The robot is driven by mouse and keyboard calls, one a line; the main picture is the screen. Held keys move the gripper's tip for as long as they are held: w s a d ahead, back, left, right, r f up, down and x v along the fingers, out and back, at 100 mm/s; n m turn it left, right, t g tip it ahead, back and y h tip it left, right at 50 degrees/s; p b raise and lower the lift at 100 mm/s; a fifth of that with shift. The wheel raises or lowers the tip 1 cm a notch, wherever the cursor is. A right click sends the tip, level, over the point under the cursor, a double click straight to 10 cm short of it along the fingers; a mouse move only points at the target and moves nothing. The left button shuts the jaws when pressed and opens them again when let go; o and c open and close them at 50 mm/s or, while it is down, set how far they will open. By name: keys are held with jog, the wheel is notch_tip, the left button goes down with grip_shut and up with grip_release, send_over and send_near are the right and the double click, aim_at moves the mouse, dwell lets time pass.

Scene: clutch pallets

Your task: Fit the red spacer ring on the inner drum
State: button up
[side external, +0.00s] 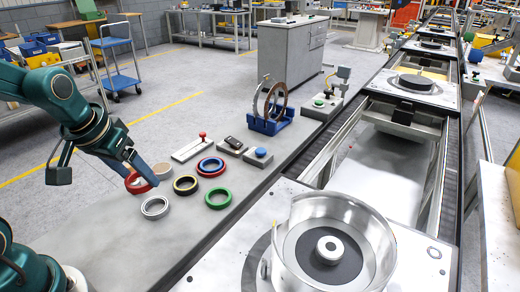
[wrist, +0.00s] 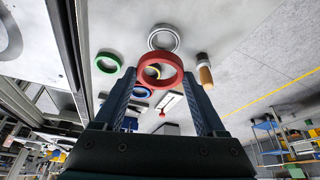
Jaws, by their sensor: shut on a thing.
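The red spacer ring (side external: 138,188) is held between the two fingers of my gripper (side external: 136,177), over the left part of the grey bench. In the wrist view the red ring (wrist: 160,87) sits at the fingertips of my gripper (wrist: 158,76), its opening facing the camera. The fingers are shut on its outer sides. A silver open-topped drum (side external: 378,238) stands on the nearest pallet at the lower right, well apart from the ring. A dark disc (side external: 347,265) and a white hub (side external: 327,250) lie inside it. Its lower inside is partly hidden by the near wall.
On the bench lie a silver ring (side external: 155,215), a black-and-yellow ring (side external: 186,192), a green ring (side external: 218,206), and a blue-and-red ring (side external: 211,174). A tan cylinder (side external: 162,170) stands behind the red ring.

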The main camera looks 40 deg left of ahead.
jog(key=shift+s+a+r, duration=0.25)
jog(key=shift+a+r, duration=0.1)
jog(key=shift+a, duration=0.15)
jog(key=shift+s+a+r, duration=0.2)
jog(key=shift+a+r, duration=0.1)
jog(key=shift+a, duration=0.2)
jog(key=shift+s+r, duration=0.2)
jog(key=w+d+r+m+h, duration=0.3)
jog(key=w+d+r+m, duration=0.4)
jog(key=w+d+r, duration=0.3)
jog(key=m+g+h, duration=0.2)
jog(key=m, duration=0.5)
send_over(336, 247)
jog(key=a, duration=0.2)
jog(key=f, duration=0.4)
jog(key=shift+s+d+f, duration=0.1)
jog(key=shift+s+f, duration=0.15)
jog(key=shift+s, duration=0.15)
jog(key=shift+d+f, duration=0.3)
jog(key=shift+d, duration=0.05)
jog(key=shift+f, duration=1.9)
